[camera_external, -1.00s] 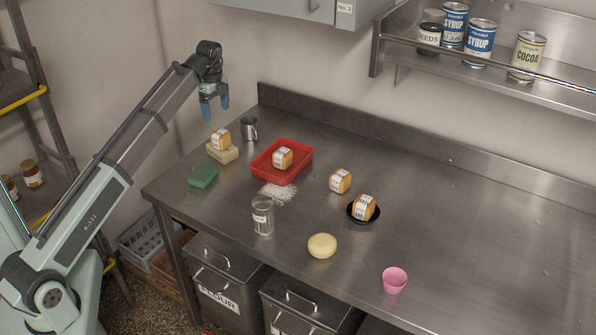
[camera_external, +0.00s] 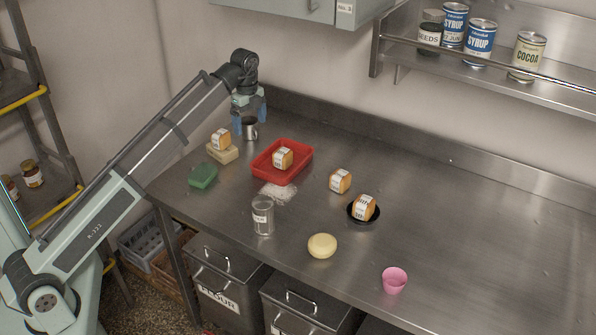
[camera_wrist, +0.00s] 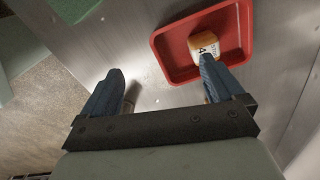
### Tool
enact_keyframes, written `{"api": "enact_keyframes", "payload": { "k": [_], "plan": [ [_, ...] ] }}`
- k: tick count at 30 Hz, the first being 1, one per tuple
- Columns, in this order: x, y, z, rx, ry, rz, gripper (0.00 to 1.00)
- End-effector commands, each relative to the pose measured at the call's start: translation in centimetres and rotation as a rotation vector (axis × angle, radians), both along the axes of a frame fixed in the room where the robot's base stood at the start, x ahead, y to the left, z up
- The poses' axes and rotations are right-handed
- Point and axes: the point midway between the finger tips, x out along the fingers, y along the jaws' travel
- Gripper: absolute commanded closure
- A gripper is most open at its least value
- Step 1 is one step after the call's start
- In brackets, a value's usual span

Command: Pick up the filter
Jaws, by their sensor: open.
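No object is labelled as a filter, and I cannot tell for sure which one it is. A small grey metal cup with a side handle (camera_external: 251,133) stands on the steel counter near the back left. My gripper (camera_external: 249,119) is open and points down over this cup, its blue fingers partly covering it. I cannot tell whether they touch it.
A red tray (camera_external: 262,168) holding a labelled loaf (camera_external: 283,158) lies right of my gripper. A loaf on a pale block (camera_external: 226,155) and a green block (camera_external: 203,176) lie nearer. A clear labelled jar (camera_external: 263,217) stands in front.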

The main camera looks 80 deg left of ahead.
Motion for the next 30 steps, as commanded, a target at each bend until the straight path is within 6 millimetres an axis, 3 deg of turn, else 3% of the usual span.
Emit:
{"api": "enact_keyframes", "payload": {
  "k": [1, 9, 15, 18, 21, 25, 30],
  "plan": [
    [1.0, -2.5, 0.1, 0.003, -0.003, -0.035, 0.05],
    [4.2, -14.7, 0.5, 0.011, -0.021, -0.202, 0.05],
    [4.0, -23.0, 0.3, 0.013, -0.027, -0.31, 0.05],
    [3.1, -25.9, 0.2, 0.014, -0.028, -0.347, 0.05],
    [1.1, -28.0, -0.3, 0.012, -0.026, -0.369, 0.05],
    [-0.8, -28.2, -0.9, 0.005, -0.01, -0.361, 0.05],
    [-1.4, -28.3, -1.7, -0.004, 0.012, -0.354, 0.05]
  ]
}}
